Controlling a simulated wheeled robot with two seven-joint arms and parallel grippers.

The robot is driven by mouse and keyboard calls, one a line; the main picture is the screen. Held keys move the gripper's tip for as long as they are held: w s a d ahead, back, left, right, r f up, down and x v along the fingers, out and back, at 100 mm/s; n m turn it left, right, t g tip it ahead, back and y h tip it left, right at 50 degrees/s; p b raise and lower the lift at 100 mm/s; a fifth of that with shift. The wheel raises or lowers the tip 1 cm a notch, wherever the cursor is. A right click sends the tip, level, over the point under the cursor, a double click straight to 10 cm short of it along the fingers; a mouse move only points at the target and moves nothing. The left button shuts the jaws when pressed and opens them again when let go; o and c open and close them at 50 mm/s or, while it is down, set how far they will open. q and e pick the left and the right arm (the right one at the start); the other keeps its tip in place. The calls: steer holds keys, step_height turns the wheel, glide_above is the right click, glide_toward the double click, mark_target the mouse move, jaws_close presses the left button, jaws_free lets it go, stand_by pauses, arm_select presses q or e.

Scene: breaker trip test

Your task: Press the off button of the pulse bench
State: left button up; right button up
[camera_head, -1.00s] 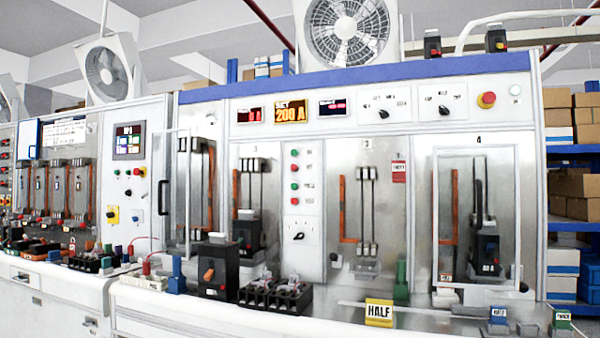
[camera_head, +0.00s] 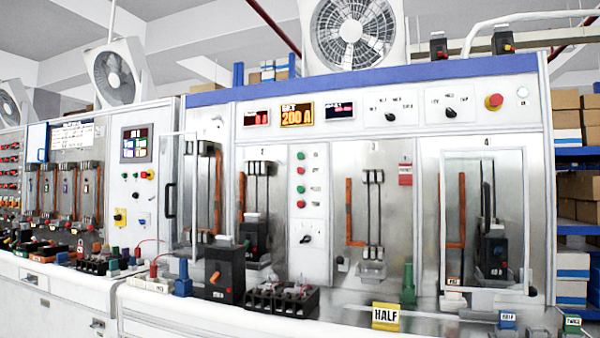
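The pulse bench (camera_head: 365,93) is the wide white cabinet with a blue top band, seen in the head view. Its narrow panel between bays 2 and 3 carries a column of buttons: a green one (camera_head: 300,156) on top, a red one (camera_head: 300,171), another green one (camera_head: 300,188) and a red one (camera_head: 300,204) at the bottom. Their labels are too small to read. A rotary knob (camera_head: 305,239) sits below them. A red emergency knob (camera_head: 494,101) on a yellow ring is at the upper right. Neither of my grippers is in view.
Breakers (camera_head: 225,272) and a black terminal block (camera_head: 283,299) stand on the bench ledge. A framed clear door (camera_head: 445,222) stands at bay 4. Shelves with boxes (camera_head: 572,195) are at the right.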

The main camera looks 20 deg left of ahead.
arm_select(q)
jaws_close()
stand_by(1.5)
